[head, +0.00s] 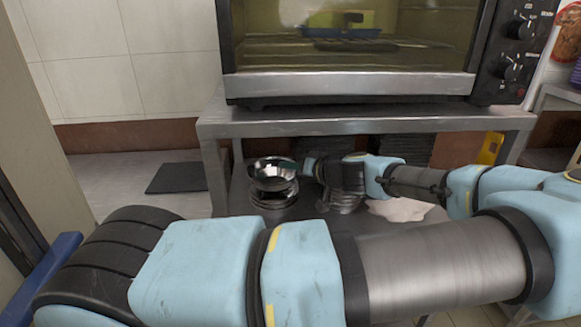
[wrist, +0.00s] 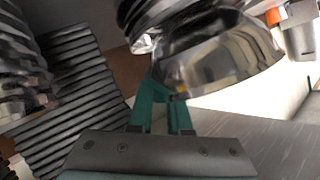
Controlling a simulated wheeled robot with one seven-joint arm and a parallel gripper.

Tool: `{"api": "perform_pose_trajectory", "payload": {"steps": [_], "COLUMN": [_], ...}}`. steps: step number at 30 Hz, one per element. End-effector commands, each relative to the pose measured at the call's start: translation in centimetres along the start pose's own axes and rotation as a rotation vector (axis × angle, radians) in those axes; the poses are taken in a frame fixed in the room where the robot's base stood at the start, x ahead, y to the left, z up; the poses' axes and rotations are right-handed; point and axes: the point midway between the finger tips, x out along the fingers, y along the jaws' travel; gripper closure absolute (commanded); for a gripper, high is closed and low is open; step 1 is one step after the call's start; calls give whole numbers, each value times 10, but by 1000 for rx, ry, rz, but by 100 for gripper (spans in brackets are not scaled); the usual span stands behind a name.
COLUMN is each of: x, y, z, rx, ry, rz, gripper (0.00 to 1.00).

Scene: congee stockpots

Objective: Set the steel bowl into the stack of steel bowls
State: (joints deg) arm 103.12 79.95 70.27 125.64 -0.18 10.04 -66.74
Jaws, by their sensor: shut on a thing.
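The steel bowl (head: 272,181) is shiny and round, at the left of the shelf under the oven in the head view. My gripper (head: 295,167) comes in from the right and is shut on its rim. In the wrist view, the green fingers of my gripper (wrist: 165,93) pinch the edge of the bowl (wrist: 225,58), which looks tilted there. The stack of steel bowls (head: 273,199) shows directly below the held bowl in the head view. Dark stacked rims (wrist: 160,12) show beside the bowl in the wrist view. I cannot tell whether bowl and stack touch.
Another stack of metalware (head: 343,187) stands to the right, close to my wrist. A pale cloth-like item (head: 400,209) lies farther right. The steel table (head: 365,124) with the oven (head: 350,84) is overhead.

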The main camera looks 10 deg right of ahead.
Motion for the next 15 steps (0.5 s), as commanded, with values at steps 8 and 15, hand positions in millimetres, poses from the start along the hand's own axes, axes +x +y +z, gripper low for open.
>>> {"api": "perform_pose_trajectory", "payload": {"steps": [8,15], "x": [0,2], "y": [0,3], "z": [0,5], "rx": [0,1], "ry": [0,0], "rz": [0,0], "gripper": [100,100]}}
